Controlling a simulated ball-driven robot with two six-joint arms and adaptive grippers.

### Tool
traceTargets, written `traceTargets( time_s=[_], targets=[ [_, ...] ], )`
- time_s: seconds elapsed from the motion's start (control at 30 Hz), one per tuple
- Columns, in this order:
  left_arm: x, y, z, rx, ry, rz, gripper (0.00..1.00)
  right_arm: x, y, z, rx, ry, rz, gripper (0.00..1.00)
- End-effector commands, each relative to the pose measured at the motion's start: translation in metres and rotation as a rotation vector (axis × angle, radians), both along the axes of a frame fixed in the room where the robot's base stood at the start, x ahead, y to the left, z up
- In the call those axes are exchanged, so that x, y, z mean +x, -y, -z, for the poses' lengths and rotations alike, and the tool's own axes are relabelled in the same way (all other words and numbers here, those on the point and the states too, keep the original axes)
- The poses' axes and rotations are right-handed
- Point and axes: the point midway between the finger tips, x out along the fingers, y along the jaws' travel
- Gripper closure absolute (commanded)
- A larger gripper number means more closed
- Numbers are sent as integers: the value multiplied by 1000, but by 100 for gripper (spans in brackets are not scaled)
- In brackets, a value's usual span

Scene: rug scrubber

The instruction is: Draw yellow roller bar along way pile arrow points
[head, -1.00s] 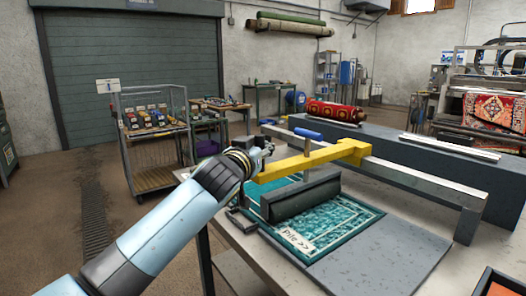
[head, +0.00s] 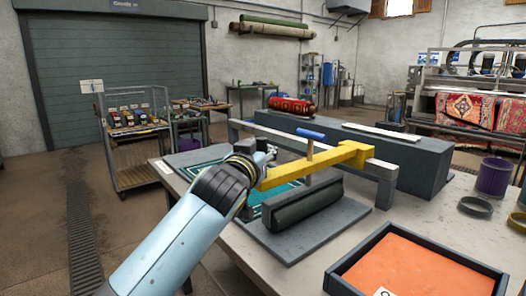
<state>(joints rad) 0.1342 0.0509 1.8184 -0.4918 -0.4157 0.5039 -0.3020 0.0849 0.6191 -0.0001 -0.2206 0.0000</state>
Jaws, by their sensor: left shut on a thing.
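The yellow roller bar (head: 325,163) reaches out from a pale metal rail (head: 383,187), with a blue handle (head: 311,135) standing on it. A dark roller (head: 305,204) hangs below the bar, over the grey board (head: 290,245). The teal rug (head: 205,157) shows to the left of the roller, partly covered by my arm and the bar. My left gripper (head: 264,158) is shut on the left end of the yellow bar. The pile arrow label is not visible now. My right gripper is not in view.
An orange-filled tray (head: 415,270) lies at the front right of the table. A dark ring (head: 475,206) and a purple cup (head: 494,176) stand at the right. A long dark block (head: 410,160) lies behind the rail. A cart (head: 135,150) stands at the left.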

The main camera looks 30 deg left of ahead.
Motion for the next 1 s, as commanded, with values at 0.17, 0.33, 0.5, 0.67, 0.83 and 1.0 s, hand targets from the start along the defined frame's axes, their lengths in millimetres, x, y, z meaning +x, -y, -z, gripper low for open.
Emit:
traceTargets(
  time_s=[0.17,0.33,0.5,0.67,0.83,1.0],
  targets=[
    [-3,2,9,0,-16,-2,100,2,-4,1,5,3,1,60],
    [-3,2,9,-3,-17,-1,100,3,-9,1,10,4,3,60],
    [-3,3,9,-5,-16,0,78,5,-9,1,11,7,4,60],
    [-2,2,7,-4,-11,1,58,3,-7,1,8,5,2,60],
    [-2,2,5,-4,-8,1,54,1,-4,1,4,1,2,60],
    [-5,3,5,-4,-7,1,54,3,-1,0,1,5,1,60]
  ],
)
